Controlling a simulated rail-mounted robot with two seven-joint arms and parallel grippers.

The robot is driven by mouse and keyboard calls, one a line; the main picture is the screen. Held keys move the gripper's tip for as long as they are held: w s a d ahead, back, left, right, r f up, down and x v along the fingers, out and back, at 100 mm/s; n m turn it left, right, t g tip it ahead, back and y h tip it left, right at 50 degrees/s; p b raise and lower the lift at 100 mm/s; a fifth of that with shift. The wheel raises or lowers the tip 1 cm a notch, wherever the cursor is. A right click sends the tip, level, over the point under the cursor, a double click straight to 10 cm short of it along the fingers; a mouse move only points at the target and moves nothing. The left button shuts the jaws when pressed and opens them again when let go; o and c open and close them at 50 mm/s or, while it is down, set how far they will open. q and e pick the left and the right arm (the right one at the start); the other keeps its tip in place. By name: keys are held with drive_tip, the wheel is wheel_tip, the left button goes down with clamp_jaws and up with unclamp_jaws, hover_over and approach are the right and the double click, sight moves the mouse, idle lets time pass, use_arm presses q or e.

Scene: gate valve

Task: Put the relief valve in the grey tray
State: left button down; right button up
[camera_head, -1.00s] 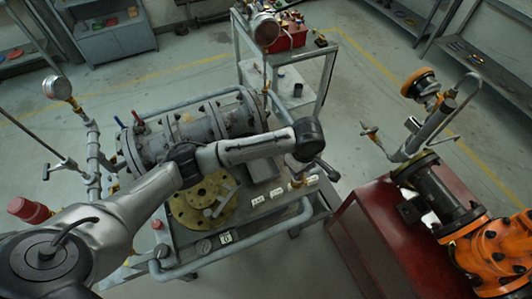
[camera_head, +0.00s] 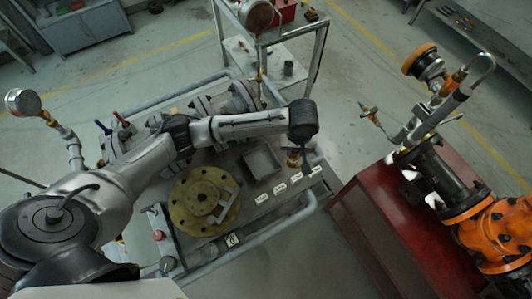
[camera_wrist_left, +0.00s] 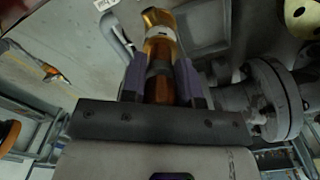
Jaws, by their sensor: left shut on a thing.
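The relief valve (camera_wrist_left: 160,50), a brass-coloured fitting with a pale band, is between the two fingers of my left gripper (camera_wrist_left: 162,82) in the left wrist view. The fingers are shut on its dark lower body. In the head view my left gripper (camera_head: 303,152) points down at the bench's right side, mostly hidden by my wrist. The grey tray (camera_head: 262,163), square and shallow, sits on the bench just left of the gripper and looks empty. Part of a grey tray-like surface (camera_wrist_left: 205,25) shows beyond the valve in the wrist view. My right gripper is out of view.
A yellow round flange (camera_head: 190,205) lies left of the tray. White labels (camera_head: 279,188) line the bench front. Grey flanged piping (camera_head: 215,108) runs behind. A red cabinet (camera_head: 385,230) with an orange-and-black valve assembly stands at the right.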

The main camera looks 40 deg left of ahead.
use_arm(q)
drive_tip(key=s+a+f+b, duration=0.1)
drive_tip(key=s+a+f, duration=0.1)
drive_tip(key=a+f, duration=0.6)
drive_tip(key=shift+s+a+f, duration=0.25)
drive_tip(key=shift+a+f, duration=0.1)
drive_tip(key=shift+f, duration=0.45)
drive_tip(key=c, duration=0.9)
unclamp_jaws()
drive_tip(key=shift+o, duration=0.2)
wheel_tip(320, 180, up, 12)
drive_tip(key=p, duration=0.1)
drive_tip(key=shift+p, duration=0.3)
